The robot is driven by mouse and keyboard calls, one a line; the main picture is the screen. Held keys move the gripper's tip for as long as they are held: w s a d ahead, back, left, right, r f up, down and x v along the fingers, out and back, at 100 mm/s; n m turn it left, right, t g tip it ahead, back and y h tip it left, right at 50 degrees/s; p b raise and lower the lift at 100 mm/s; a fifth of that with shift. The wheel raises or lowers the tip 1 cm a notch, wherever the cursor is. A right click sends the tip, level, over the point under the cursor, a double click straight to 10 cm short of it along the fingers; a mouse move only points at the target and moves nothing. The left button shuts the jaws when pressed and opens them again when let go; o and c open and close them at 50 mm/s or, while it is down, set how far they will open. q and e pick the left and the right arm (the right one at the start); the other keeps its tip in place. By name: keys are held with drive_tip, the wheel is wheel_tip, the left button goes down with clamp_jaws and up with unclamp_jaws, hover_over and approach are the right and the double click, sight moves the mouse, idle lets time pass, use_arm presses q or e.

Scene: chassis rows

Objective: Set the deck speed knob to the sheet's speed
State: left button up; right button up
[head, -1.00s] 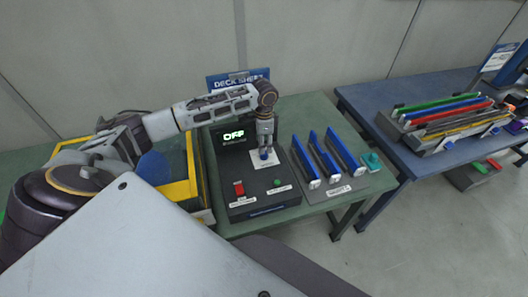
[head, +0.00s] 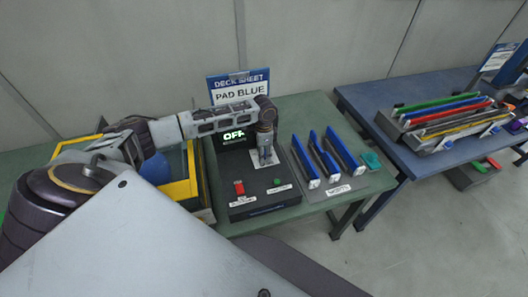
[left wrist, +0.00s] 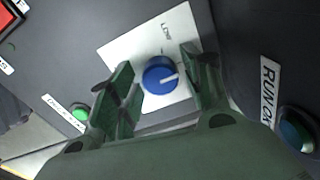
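The blue deck speed knob (left wrist: 160,75) sits on a white plate (left wrist: 124,50) marked LOW, its white pointer line toward the right of the left wrist view. My left gripper (head: 265,157) is over the knob on the black control box (head: 237,165). In the left wrist view its two green fingers (left wrist: 158,65) stand apart on either side of the knob, with small gaps visible. In the head view the gripper hides the knob. The deck sheet (head: 239,88) reads PAD BLUE; my arm hides anything lower. The display (head: 234,135) reads OFF. My right gripper is not in view.
The box has a red switch (head: 239,188) and a green button (head: 277,182). Blue upright bars (head: 329,158) stand on a grey plate to the right. A yellow-edged bin (head: 181,190) is at left. A blue table (head: 365,110) with coloured strips stands farther right.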

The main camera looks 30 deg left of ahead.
use_arm(q)
drive_tip(key=c, duration=0.7)
drive_tip(key=shift+c, duration=0.2)
drive_tip(key=shift+r+n+p, duration=0.15)
drive_tip(key=shift+n+p, duration=0.55)
drive_tip(key=shift+p, duration=0.5)
drive_tip(key=shift+n+p, duration=0.95)
drive_tip(key=shift+n, duration=0.85)
drive_tip(key=n, duration=0.3)
drive_tip(key=shift+n, duration=2)
